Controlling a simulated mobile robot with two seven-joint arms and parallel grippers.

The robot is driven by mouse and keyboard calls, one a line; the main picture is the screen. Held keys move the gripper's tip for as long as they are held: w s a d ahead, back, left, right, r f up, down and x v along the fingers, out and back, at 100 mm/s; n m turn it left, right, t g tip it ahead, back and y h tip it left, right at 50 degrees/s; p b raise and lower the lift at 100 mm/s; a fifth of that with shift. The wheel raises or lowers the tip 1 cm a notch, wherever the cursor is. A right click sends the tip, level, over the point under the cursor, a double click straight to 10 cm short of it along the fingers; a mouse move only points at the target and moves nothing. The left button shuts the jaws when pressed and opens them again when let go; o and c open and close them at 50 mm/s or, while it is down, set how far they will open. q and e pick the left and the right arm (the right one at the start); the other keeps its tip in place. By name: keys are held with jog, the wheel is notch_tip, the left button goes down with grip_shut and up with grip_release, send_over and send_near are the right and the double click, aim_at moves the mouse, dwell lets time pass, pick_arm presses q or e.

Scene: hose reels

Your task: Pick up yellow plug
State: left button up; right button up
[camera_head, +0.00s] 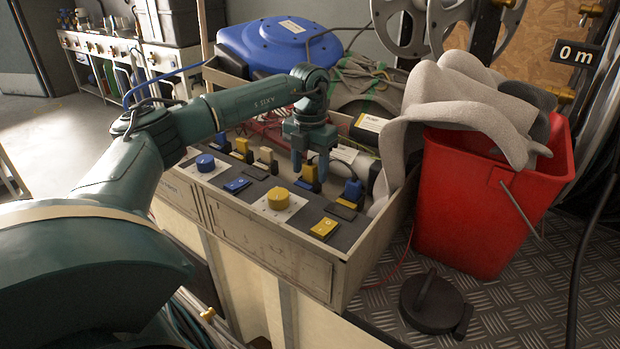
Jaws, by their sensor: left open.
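My left gripper (310,168) points down over the control panel (215,176) with its fingers apart. Another yellow plug (241,146) stands further left on the panel, clear of the gripper. My right gripper is not in view.
A beige plug (265,155) and a blue plug (353,189) stand in the same panel. It also has a blue knob (205,162), a yellow knob (277,198) and a yellow switch (323,228). A red bucket (485,205) with grey cloth (470,100) stands close on the right.

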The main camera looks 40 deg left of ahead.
pick_arm(q)
jog(key=c, duration=1.1)
jog(key=shift+r, duration=0.1)
